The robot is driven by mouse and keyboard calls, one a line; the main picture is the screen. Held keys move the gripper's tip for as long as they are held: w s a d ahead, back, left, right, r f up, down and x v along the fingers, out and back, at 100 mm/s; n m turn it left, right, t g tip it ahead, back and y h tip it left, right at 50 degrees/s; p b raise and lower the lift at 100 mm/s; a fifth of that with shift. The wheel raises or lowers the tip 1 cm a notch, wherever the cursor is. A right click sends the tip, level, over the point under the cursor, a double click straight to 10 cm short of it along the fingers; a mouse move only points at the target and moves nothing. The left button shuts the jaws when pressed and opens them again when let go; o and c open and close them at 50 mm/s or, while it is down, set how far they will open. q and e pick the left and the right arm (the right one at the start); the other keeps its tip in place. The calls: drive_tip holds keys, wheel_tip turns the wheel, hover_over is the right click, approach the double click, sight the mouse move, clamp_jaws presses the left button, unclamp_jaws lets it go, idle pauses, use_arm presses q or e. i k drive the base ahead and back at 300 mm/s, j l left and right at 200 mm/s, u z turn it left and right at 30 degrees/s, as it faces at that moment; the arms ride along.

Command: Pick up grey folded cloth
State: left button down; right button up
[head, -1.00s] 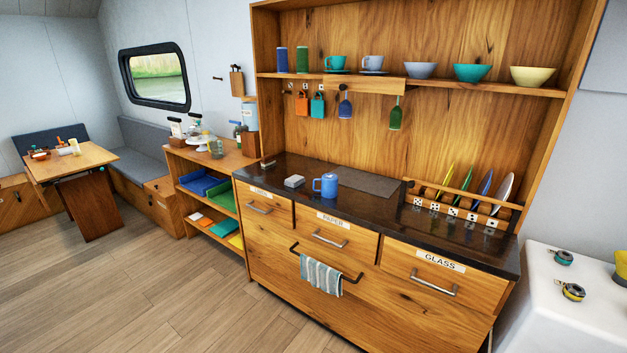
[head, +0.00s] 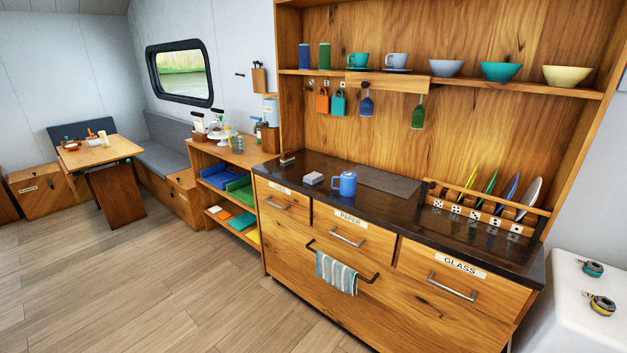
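A small light grey block-like item (head: 313,178), which looks like a folded cloth, lies on the dark counter (head: 300,196) left of the blue mug (head: 344,184). It is small in the picture, so its folds are hard to make out. A striped grey-blue towel (head: 336,272) hangs over the bar on the counter's front. Neither of my grippers is in view.
A dark mat (head: 388,180) lies behind the mug. A rack of plates (head: 485,207) stands at the counter's right end. A shelf unit (head: 232,158) adjoins the counter's left end. A white surface (head: 575,305) stands at right. The wooden floor (head: 170,290) at left is clear.

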sight(312, 178)
drive_tip(key=i+j, duration=0.4)
drive_tip(key=i+j+z, duration=0.1)
drive_tip(key=i+j, duration=0.25)
drive_tip(key=j, duration=0.2)
